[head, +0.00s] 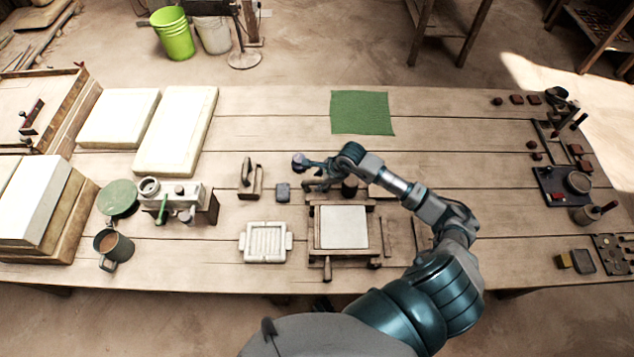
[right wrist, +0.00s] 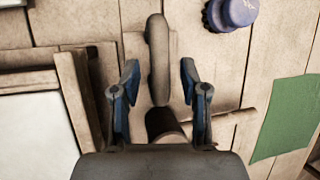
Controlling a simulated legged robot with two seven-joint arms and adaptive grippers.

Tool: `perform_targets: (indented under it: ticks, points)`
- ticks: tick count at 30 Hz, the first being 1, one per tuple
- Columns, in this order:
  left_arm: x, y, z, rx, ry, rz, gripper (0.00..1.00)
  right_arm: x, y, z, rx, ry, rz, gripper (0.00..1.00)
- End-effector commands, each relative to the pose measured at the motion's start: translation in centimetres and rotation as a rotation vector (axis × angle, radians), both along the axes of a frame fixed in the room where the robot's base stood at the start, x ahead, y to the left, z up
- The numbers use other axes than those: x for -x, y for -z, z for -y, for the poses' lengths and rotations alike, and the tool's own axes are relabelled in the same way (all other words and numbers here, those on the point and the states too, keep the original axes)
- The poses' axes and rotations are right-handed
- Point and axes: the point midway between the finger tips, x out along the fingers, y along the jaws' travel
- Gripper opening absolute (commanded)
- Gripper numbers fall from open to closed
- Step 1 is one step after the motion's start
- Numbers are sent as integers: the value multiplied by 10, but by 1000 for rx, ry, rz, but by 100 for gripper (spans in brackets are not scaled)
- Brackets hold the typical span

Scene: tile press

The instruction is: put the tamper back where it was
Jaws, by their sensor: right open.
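My right gripper (head: 314,172) is open above the table, just behind the press (head: 343,228). In the right wrist view its two blue fingers (right wrist: 159,78) stand apart on either side of a dark, rounded, upright-edged handle (right wrist: 158,50) on a wooden plate. This looks like the tamper, though its lower part is hidden. A gap shows between the handle and each finger. I cannot tell whether the handle lies below or level with the fingertips. A dark round post (right wrist: 165,125) is close by, also seen in the head view (head: 350,187).
A purple-blue knobbed thing (right wrist: 230,12) is near the gripper. A wooden handled tool (head: 250,180), a small grey block (head: 283,192) and a white ribbed tray (head: 265,242) lie to the left. A green cloth (head: 362,113) lies behind. The table between cloth and gripper is clear.

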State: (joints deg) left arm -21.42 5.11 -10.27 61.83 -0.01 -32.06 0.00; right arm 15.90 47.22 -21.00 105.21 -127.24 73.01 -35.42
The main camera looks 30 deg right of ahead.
Motion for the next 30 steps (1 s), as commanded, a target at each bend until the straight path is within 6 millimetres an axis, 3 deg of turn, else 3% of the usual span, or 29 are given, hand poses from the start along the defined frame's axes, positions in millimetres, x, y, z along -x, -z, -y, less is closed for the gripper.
perform_targets:
  ticks: [6, 12, 30]
  points:
    - [2, 2, 0, 0, 0, 0, 48, 18, -46, 14, 4, 0, 1, 44]
    - [-4, 0, 0, 0, 1, 7, 48, 29, -71, 20, 1, 1, 0, 44]
    - [-9, -2, 1, 2, 1, 14, 48, 31, -78, 21, 0, 0, 0, 44]
